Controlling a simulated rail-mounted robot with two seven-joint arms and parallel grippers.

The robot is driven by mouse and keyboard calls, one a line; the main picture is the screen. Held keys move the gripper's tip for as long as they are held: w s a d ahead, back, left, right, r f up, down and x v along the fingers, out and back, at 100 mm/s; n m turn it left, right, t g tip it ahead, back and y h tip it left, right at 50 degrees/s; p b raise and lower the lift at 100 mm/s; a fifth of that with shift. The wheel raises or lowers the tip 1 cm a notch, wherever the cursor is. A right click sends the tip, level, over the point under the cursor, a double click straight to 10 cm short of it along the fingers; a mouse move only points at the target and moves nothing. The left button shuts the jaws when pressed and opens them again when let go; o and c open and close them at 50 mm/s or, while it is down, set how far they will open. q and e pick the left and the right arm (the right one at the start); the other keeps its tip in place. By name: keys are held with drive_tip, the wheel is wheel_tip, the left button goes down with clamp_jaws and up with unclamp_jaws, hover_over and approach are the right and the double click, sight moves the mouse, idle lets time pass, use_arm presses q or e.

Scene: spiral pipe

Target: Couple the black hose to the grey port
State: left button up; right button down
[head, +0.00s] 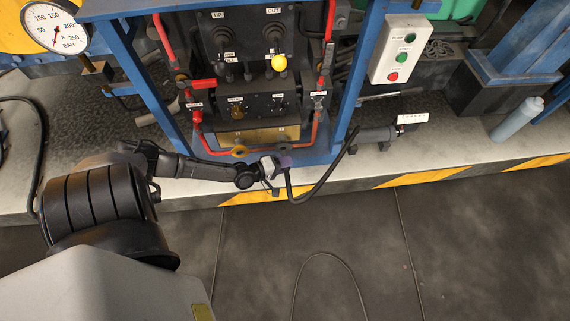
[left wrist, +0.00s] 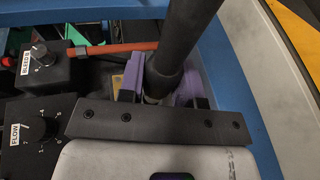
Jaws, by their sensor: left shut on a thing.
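A grey ring, seemingly the grey port (head: 283,149), is at the panel's lower edge, just above the fingers. I cannot tell whether the hose end touches it. The end itself is mostly hidden by the gripper. My right gripper is not in view.
A yellow ring (head: 239,152) is left of the grey one, under red pipes. Blue frame posts (head: 352,85) flank the panel. The floor in front is mostly clear.

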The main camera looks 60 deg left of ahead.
sight(283, 154)
use_arm(q)
drive_tip(key=shift+w+a+b, duration=0.25)
drive_tip(key=shift+a+b, duration=0.15)
drive_tip(key=shift+a, duration=0.3)
drive_tip(key=shift+w+a+b, duration=0.35)
drive_tip(key=shift+a+b, duration=0.25)
drive_tip(key=shift+a, duration=0.3)
drive_tip(key=shift+w+a+b, duration=0.15)
drive_tip(key=shift+a+b, duration=0.15)
drive_tip(key=shift+a, duration=0.1)
drive_tip(key=shift+f, duration=0.1)
idle(0.9)
drive_tip(key=shift+a+f, duration=0.1)
idle(0.7)
idle(0.8)
drive_tip(key=shift+a+f, duration=0.1)
drive_tip(key=shift+a, duration=0.05)
idle(0.7)
idle(0.7)
